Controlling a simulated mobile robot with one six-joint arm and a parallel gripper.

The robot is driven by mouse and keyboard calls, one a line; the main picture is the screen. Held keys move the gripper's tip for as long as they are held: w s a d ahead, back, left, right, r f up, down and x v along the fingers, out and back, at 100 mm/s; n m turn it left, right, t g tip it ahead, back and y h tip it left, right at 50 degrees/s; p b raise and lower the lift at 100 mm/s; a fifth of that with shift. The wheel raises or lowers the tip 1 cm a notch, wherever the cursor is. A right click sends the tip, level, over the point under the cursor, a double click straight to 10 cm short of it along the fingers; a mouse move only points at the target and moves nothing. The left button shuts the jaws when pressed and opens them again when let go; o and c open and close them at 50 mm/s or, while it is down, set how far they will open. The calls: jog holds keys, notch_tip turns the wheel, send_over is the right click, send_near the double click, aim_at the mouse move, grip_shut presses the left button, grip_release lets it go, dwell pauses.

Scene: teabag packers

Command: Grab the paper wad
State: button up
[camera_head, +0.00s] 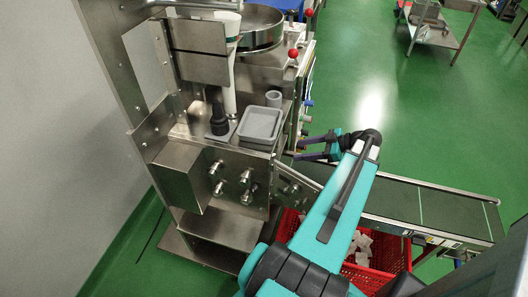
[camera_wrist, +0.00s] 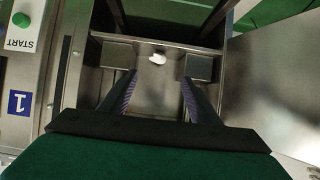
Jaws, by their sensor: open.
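The paper wad (camera_wrist: 157,58) is a small white crumpled piece on a grey metal surface (camera_wrist: 155,95) in the wrist view. It lies ahead of my gripper (camera_wrist: 158,78), roughly in line with the gap between the two dark fingers. The fingers are apart with nothing held between them. In the head view my gripper (camera_head: 301,148) reaches left toward the side of the packing machine (camera_head: 200,165). The wad cannot be made out in the head view.
A conveyor (camera_head: 400,200) runs right from the machine, under my arm. A red crate (camera_head: 378,277) with white pieces stands below it. A grey tray (camera_head: 260,124) sits on the machine. A START button (camera_wrist: 21,19) shows at left in the wrist view. Green floor is open beyond.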

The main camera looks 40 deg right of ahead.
jog(key=shift+w+a, duration=0.1)
jog(key=shift+w, duration=0.1)
jog(key=p+x, duration=0.2)
jog(key=x, duration=0.6)
jog(key=shift+p, duration=0.35)
jog(key=shift+f, duration=0.15)
jog(key=shift+w, duration=0.15)
jog(key=shift+w+a+f+p, duration=0.15)
jog(key=shift+w+f+p, duration=0.05)
jog(key=shift+w+p, duration=0.4)
jog(key=shift+w+a+f+p, duration=0.15)
jog(key=shift+w+f+p, duration=0.05)
jog(key=shift+w+p, duration=0.4)
jog(key=shift+p+x, duration=0.5)
jog(key=shift+x, duration=0.75)
jog(key=shift+f, duration=0.15)
